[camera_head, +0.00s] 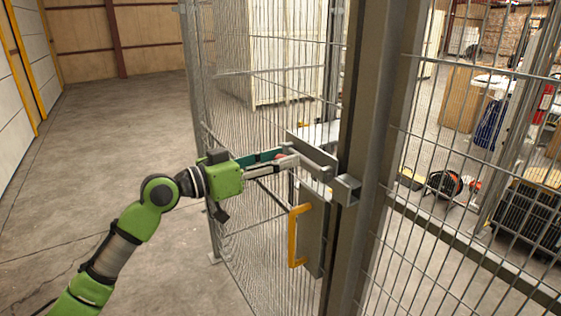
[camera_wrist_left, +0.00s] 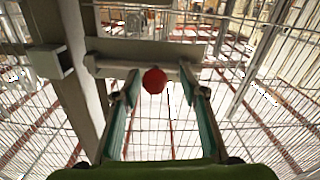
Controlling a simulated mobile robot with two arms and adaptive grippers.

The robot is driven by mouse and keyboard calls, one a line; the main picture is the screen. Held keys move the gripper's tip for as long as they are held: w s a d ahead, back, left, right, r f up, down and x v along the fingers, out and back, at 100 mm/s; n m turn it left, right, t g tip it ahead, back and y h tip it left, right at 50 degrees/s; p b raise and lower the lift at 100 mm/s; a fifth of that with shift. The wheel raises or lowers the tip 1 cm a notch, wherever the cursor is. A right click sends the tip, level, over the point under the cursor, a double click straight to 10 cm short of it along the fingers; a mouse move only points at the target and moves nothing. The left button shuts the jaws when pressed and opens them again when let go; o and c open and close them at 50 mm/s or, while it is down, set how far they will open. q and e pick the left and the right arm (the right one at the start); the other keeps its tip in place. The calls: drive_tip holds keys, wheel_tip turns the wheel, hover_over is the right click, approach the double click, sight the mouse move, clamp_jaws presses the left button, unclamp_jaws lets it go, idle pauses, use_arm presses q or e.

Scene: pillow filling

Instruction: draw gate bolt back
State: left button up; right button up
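The gate bolt (camera_head: 318,169) is a grey bar mounted across the mesh gate (camera_head: 262,115). Its red knob (camera_wrist_left: 154,80) sticks out towards my left wrist camera. In the head view the knob is partly hidden by my fingers. The grey keeper bracket (camera_head: 346,190) is on the post, right of the bolt; it also shows in the wrist view (camera_wrist_left: 49,62). I cannot tell whether the bolt's end is inside it. My left gripper (camera_head: 286,161) is open, its teal-sided fingers on both sides of the knob with gaps. My right gripper is not in view.
A yellow handle (camera_head: 294,236) on a grey plate sits on the gate below the bolt. A thick grey post (camera_head: 366,120) stands right of it, with more mesh fence beyond. The concrete floor (camera_head: 110,130) at left is clear.

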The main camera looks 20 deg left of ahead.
use_arm(q)
drive_tip(key=shift+f, duration=0.1)
drive_tip(key=shift+s+a, duration=0.3)
drive_tip(key=shift+s, duration=0.15)
drive_tip(key=v, duration=1.1)
drive_tip(key=shift+w+a, duration=0.1)
drive_tip(key=shift+w, duration=0.05)
